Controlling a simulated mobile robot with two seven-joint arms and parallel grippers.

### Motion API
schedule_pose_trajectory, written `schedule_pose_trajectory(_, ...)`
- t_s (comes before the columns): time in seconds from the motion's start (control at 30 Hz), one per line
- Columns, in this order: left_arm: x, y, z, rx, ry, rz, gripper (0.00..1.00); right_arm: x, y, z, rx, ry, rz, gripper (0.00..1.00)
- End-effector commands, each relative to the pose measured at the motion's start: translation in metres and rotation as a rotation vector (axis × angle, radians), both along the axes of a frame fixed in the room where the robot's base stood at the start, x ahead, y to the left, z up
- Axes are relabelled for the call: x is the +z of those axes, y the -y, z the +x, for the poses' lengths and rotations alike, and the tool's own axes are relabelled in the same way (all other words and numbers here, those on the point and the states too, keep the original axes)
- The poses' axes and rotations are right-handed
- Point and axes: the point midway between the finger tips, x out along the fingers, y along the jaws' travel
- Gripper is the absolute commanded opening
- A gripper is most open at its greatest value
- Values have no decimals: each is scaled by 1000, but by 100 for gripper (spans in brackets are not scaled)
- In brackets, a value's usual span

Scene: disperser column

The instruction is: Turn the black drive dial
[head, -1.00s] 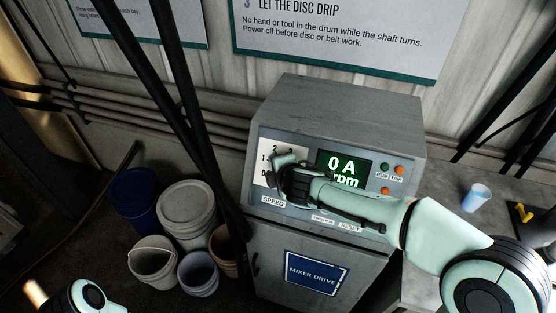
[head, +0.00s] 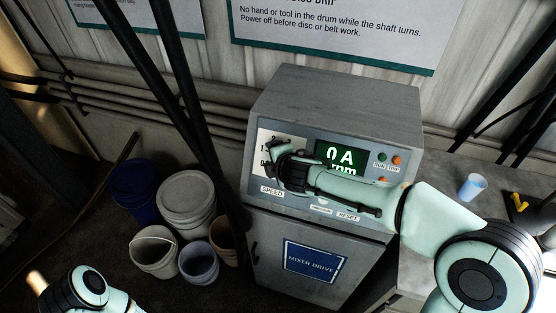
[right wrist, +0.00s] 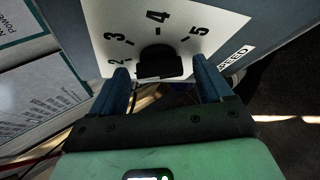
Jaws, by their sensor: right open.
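The black drive dial (right wrist: 159,63) sits on a white scale plate (right wrist: 190,22) with printed numbers, in the right wrist view. My right gripper (right wrist: 165,78) is open, with one blue finger on each side of the dial. I cannot tell whether the fingers touch it. In the head view my right gripper (head: 272,152) is at the left of the mixer drive's panel and hides the dial. The green display (head: 340,158) reads 0 A above a partly hidden "rpm" line. My left arm shows only at the bottom left, its gripper out of frame.
The grey mixer drive cabinet (head: 340,105) carries a green button (head: 382,157) and an orange lamp (head: 397,160). Dark slanted bars (head: 190,105) pass left of it. Several buckets (head: 186,195) stand on the floor at left. A blue cup (head: 472,187) stands at right.

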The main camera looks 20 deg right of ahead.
Motion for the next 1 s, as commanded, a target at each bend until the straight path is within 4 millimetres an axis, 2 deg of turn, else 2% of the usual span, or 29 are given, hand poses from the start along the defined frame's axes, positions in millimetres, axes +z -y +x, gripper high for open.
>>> schedule_pose_trajectory(0.17,2,0,1,0,2,0,43,12,1,-13,-1,4,0,79)
schedule_pose_trajectory(0.6,16,0,12,0,13,0,43,71,4,-86,1,6,1,79)
schedule_pose_trajectory(0.8,18,0,13,0,16,0,43,82,5,-102,1,3,1,79)
schedule_pose_trajectory(1.0,18,0,13,0,16,0,43,83,5,-105,1,0,0,79)
